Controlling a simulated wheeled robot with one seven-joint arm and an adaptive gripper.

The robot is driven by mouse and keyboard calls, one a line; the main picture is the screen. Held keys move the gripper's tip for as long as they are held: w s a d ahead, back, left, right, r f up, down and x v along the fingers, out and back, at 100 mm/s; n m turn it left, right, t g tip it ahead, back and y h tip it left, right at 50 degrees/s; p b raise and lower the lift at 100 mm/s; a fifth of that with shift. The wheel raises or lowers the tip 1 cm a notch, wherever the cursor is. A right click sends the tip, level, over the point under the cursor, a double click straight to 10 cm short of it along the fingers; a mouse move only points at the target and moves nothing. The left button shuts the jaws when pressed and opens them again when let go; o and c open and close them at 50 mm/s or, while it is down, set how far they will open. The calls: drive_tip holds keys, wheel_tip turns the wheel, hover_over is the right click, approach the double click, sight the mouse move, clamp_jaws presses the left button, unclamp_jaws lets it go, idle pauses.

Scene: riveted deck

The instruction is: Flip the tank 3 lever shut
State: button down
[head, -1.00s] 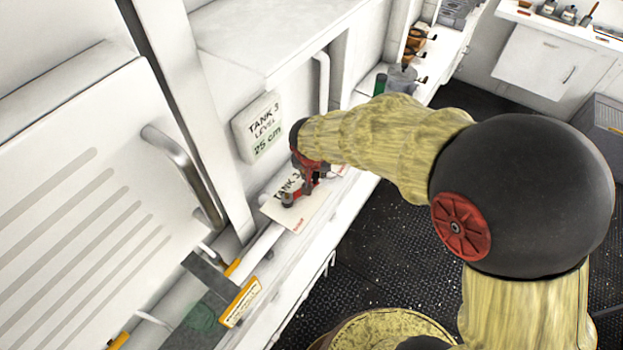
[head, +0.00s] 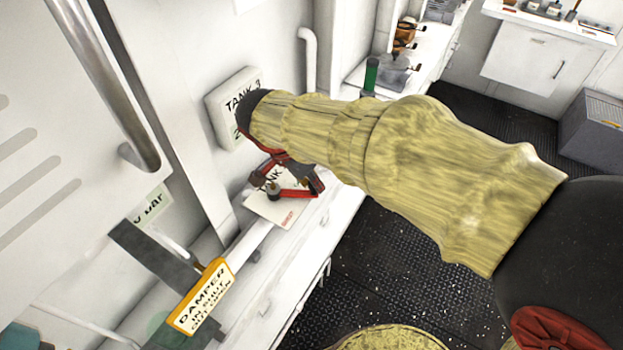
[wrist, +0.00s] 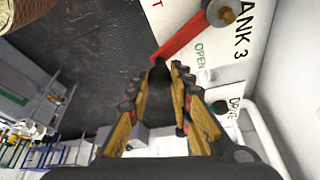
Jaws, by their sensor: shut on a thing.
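The tank 3 lever (head: 295,193) is a red bar on a round pivot, mounted on a white plate (head: 268,212) marked TANK 3. In the wrist view the red lever (wrist: 181,37) runs from its brass-coloured pivot down-left to a dark end between my fingers. A green OPEN label (wrist: 201,55) is on the plate beside the lever. My gripper (head: 314,184) is at the lever's free end, and in the wrist view my gripper (wrist: 161,70) is shut on that end. My arm partly hides the wall sign and the plate.
A TANK 3 level sign (head: 226,112) is on the wall behind. A green cylinder (head: 371,76) stands on the counter beyond.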

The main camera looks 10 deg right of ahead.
sight(305, 196)
drive_tip(key=shift+s+a+m+g+h+b, duration=0.1)
drive_tip(key=shift+s+a+m+g+b, duration=0.2)
drive_tip(key=shift+s+m, duration=0.55)
drive_tip(key=shift+s+a+m+g+h+b, duration=0.15)
drive_tip(key=shift+s+a+m+g, duration=0.35)
drive_tip(key=shift+m, duration=0.6)
drive_tip(key=shift+s+a+m+g+h+b, duration=0.1)
drive_tip(key=shift+s+a+m+g+b, duration=0.2)
drive_tip(key=shift+s+m, duration=0.55)
drive_tip(key=c, duration=1.6)
unclamp_jaws()
drive_tip(key=v, duration=0.7)
drive_tip(key=shift+a+r, duration=0.15)
drive_tip(key=shift+r, duration=0.05)
